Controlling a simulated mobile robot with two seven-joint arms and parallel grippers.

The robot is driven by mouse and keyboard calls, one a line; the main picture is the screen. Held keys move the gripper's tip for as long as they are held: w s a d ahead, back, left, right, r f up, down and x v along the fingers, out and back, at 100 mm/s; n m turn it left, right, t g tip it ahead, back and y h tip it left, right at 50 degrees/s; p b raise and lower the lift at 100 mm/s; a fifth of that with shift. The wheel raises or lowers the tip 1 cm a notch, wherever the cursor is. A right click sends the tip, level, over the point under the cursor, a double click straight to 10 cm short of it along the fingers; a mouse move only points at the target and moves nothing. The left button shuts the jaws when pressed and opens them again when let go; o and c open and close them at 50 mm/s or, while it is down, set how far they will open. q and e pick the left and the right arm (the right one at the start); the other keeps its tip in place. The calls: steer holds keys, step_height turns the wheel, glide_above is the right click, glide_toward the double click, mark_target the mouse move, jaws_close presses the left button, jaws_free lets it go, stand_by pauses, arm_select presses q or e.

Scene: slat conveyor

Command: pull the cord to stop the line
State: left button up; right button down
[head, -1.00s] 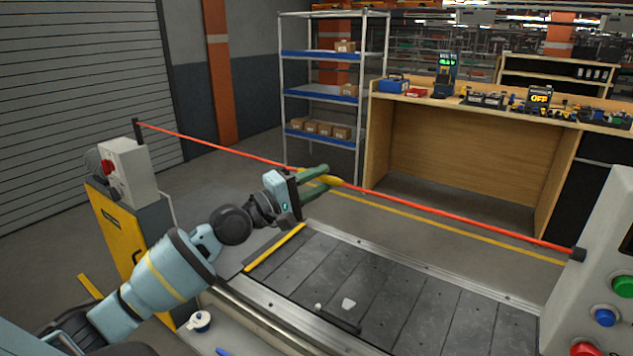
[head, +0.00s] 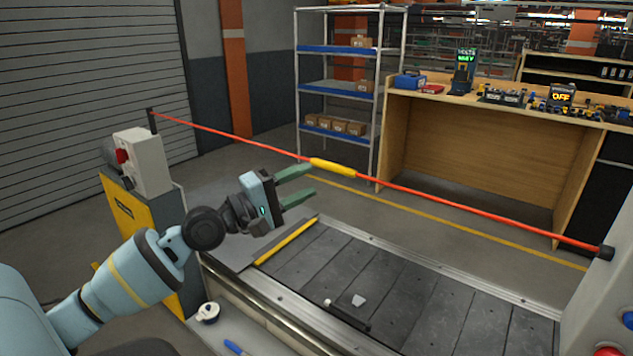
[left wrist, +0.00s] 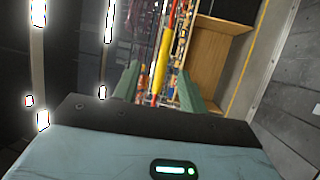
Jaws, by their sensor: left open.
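The red cord (head: 440,204) runs over the slat conveyor (head: 395,283) from a dark post at the left to a dark mount at the right. A yellow sleeve (head: 333,167) sits on its middle. My left gripper (head: 312,181) is open and empty, its two green fingers pointing toward the sleeve. The fingertips look short of the sleeve and apart from it. In the left wrist view the sleeve (left wrist: 160,62) shows beyond and between the fingers (left wrist: 157,88). My right gripper is not in view.
A grey switch box (head: 147,160) with a red knob stands on a yellow cabinet at the left. A control panel (head: 605,300) with buttons is at the right edge. A white piece (head: 358,300) and a dark rod lie on the slats. A wooden bench stands behind.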

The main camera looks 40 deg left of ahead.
arm_select(q)
steer(key=shift+s+a, duration=0.2)
steer(key=shift+s, duration=0.4)
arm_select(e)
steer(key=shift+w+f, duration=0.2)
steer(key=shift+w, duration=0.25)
arm_select(q)
steer(key=shift+f, duration=0.1)
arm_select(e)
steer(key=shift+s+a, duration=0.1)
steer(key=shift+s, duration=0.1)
